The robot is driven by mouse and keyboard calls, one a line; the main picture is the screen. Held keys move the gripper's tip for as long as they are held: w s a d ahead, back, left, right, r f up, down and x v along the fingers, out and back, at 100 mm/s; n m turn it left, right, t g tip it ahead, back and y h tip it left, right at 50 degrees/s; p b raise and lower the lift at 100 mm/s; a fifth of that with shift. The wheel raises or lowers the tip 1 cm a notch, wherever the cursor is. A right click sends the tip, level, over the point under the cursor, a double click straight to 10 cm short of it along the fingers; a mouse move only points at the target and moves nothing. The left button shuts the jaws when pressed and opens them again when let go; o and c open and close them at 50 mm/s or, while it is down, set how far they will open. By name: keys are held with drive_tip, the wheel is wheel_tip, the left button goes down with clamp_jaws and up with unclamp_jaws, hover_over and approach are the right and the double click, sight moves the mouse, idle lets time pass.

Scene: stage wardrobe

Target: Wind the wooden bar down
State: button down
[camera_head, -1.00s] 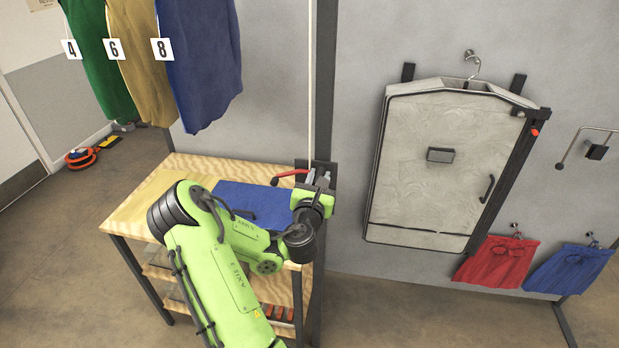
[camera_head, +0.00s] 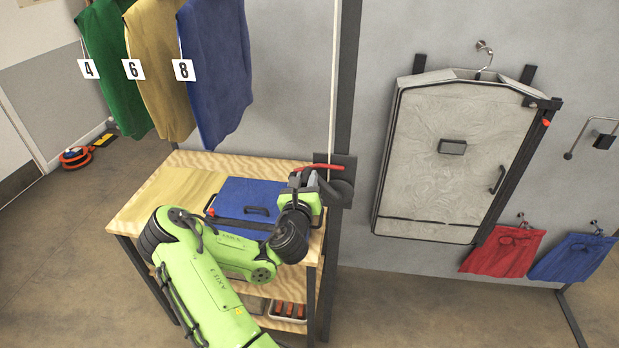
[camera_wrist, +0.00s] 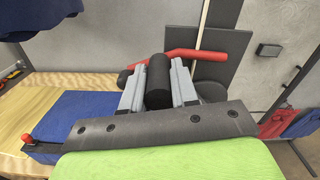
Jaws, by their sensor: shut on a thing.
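The winch (camera_head: 343,180) is a dark drum on a black plate on the dark post. Its red crank arm (camera_head: 322,167) runs nearly level along the top and also shows in the wrist view (camera_wrist: 200,54). My gripper (camera_head: 308,182) is at the winch's left. In the wrist view, its two grey fingers close on both sides of the black crank grip (camera_wrist: 158,83). A pale cord (camera_head: 333,80) rises from the winch out of view. Green (camera_head: 108,60), yellow (camera_head: 158,70) and blue (camera_head: 215,75) garments with tags 4, 6 and 8 hang at upper left. The wooden bar is out of view.
A wooden workbench (camera_head: 150,205) under the garments carries a blue case (camera_head: 240,192) beside my arm. A grey garment bag (camera_head: 455,150) hangs on the wall at right, with red (camera_head: 500,250) and blue (camera_head: 570,257) cloths below. A cable reel (camera_head: 75,157) lies on the floor at left.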

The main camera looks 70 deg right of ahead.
drive_tip(key=shift+w+f, duration=0.35)
drive_tip(key=shift+f, duration=0.05)
drive_tip(key=c, duration=1.1)
unclamp_jaws()
drive_tip(key=shift+w, duration=0.1)
drive_tip(key=shift+o, duration=1.2)
